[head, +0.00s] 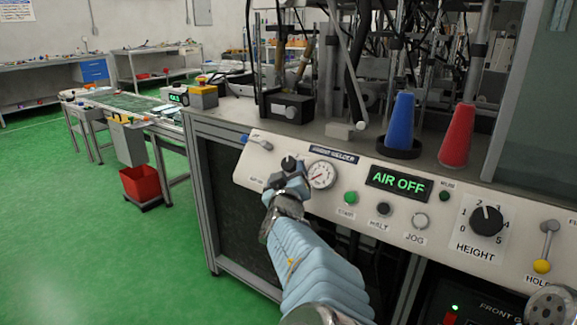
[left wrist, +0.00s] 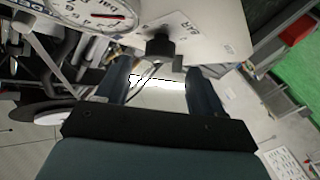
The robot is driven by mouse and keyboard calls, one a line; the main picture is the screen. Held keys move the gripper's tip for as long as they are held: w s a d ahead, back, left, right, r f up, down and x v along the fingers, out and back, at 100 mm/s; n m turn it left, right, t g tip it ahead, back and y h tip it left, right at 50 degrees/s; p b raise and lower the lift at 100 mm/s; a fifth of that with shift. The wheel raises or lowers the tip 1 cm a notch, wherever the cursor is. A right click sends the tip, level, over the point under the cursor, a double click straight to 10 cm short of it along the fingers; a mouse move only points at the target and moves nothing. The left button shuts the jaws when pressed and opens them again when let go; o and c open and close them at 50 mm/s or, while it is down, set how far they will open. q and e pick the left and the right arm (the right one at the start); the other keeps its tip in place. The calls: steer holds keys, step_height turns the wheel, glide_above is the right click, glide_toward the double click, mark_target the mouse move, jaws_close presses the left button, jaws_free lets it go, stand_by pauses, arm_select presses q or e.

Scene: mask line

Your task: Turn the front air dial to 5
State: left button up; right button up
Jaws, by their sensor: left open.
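The air dial, a small black knob (head: 288,162), sits on the white panel just left of the round pressure gauge (head: 321,175). The green display (head: 398,184) reads AIR OFF. My left gripper (head: 290,182) is at the panel in front of the knob and partly covers it and its label. In the left wrist view the black knob (left wrist: 160,46) lies just beyond my open left gripper (left wrist: 158,74), roughly between the two fingers; I cannot tell whether they touch it. The dial's numbers are not readable. My right gripper is not in view.
Right of the gauge are a green button (head: 351,197), other buttons and a HEIGHT dial (head: 486,220). A toggle lever (head: 258,141) is at the panel's left end. Blue (head: 400,120) and red (head: 458,137) cones stand on the bench above. The green floor at left is mostly clear.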

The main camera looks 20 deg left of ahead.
mark_target(289, 166)
arm_select(q)
steer(key=shift+x, duration=2.35)
steer(key=shift+c, duration=0.5)
